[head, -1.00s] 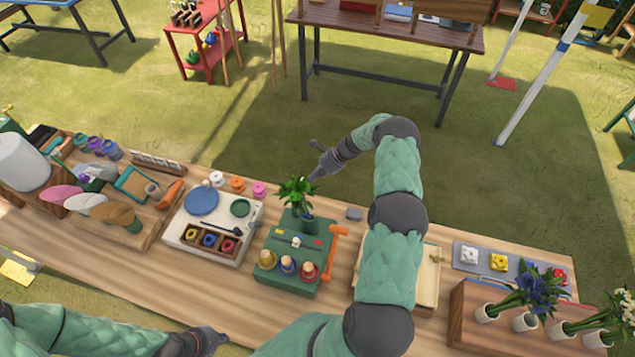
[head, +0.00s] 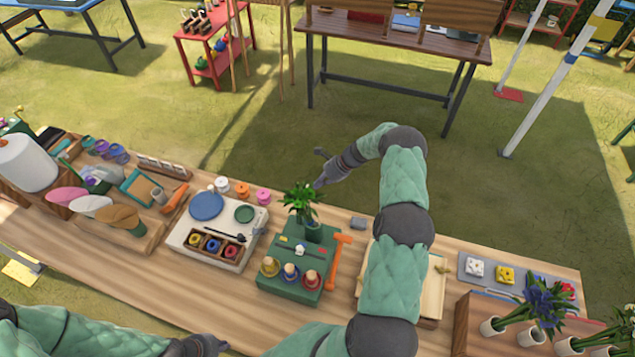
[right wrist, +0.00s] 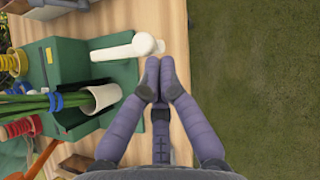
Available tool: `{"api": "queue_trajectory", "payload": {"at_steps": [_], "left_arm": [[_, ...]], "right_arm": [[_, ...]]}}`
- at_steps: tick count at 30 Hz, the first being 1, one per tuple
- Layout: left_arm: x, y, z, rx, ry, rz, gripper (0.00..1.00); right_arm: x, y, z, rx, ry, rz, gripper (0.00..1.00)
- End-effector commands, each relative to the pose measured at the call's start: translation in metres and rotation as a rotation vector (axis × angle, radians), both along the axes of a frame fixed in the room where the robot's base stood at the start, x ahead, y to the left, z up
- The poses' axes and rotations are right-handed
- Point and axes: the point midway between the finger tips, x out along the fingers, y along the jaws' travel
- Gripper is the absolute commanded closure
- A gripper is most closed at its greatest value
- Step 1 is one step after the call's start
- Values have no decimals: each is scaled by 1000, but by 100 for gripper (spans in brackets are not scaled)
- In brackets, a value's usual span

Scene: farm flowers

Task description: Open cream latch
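A cream latch (right wrist: 125,50) with a rounded end lies across a green panel in the right wrist view. My right gripper (right wrist: 157,62) has its two purple fingers together, their tips right beside the latch's rounded end. I cannot tell if they touch it. In the head view my right gripper (head: 321,184) is just behind the potted plant (head: 299,197) on the green stand (head: 290,278). The latch cannot be made out there. My left gripper (head: 208,346) is low at the front edge of the table, and its fingers are too small to read.
A white vase (right wrist: 103,96) with green stems is close to the latch. An orange hammer-like tool (head: 336,262) lies at the stand's right side. A white paint board (head: 200,252) is to its left. Grass lies open beyond the table (head: 130,277).

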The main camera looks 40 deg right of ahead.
Motion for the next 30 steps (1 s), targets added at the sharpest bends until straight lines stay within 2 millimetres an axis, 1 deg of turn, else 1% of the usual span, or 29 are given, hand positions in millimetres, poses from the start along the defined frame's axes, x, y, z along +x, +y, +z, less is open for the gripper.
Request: {"api": "queue_trajectory", "payload": {"at_steps": [4,9,14,17,24,30], "left_arm": [[0,0,3,0,0,0,100],[0,0,4,0,0,0,100],[0,0,3,0,0,0,100],[0,0,3,0,0,0,100],[0,0,3,0,0,0,100],[0,0,3,0,0,0,100]], "right_arm": [[-7,1,1,2,0,-2,100],[-10,2,1,1,0,-1,100],[-14,-5,9,-1,-2,-2,100],[-19,-13,20,-2,-1,-3,100],[-36,-39,58,-2,-1,-2,100],[-47,-55,81,0,-1,-2,100]]}}
